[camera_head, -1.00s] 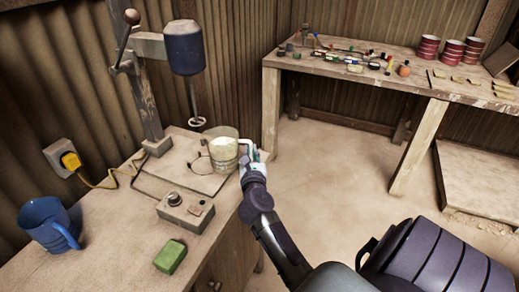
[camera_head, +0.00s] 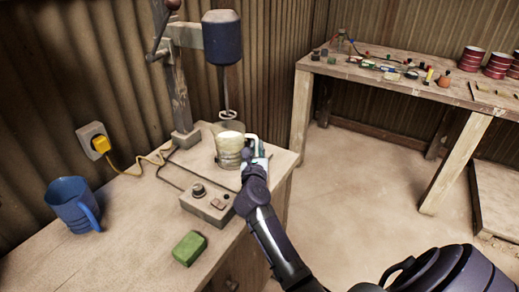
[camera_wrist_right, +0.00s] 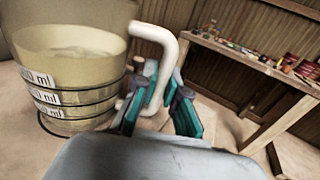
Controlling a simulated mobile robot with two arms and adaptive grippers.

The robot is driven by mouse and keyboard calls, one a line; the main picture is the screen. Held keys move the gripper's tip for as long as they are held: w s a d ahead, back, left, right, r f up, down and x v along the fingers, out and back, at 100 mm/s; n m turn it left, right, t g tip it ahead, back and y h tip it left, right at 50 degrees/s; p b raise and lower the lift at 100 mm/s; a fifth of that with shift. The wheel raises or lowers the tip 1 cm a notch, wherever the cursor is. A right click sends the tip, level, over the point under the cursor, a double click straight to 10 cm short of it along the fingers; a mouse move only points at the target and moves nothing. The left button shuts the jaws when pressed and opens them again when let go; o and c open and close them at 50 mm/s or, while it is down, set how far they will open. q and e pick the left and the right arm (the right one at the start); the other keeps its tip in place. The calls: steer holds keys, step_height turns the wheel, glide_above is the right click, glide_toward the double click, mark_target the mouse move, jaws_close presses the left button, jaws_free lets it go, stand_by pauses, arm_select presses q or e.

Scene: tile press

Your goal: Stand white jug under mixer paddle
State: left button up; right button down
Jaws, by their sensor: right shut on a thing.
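The white jug (camera_head: 229,153) is upright over the mixer's base plate, and its pale body with a white handle lines up below the mixer paddle (camera_head: 229,113) in the head view. The paddle hangs from the dark blue mixer head (camera_head: 222,38), with its lower end around the jug's rim in the picture. My right gripper (camera_head: 255,160) is shut on the jug's handle. The wrist view shows the jug (camera_wrist_right: 70,70) with dark bands and ml labels, and the handle between teal fingers (camera_wrist_right: 160,105). Whether the jug's bottom touches the plate is unclear. My left gripper is out of view.
A control box (camera_head: 206,202) with a knob stands in front of the jug. A green block (camera_head: 189,248) and a blue mug (camera_head: 73,204) are on the bench nearer and left. A yellow plug (camera_head: 101,145) trails a cable. Another table (camera_head: 400,82) stands at the back right.

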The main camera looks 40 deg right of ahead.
steer(key=shift+s+f, duration=0.1)
stand_by(0.8)
steer(key=c, duration=1.2)
jaws_free()
steer(key=shift+o, duration=0.2)
steer(key=shift+f, duration=0.2)
steer(key=v, duration=1.2)
steer(key=shift+r, duration=0.2)
steer(key=shift+f, duration=0.1)
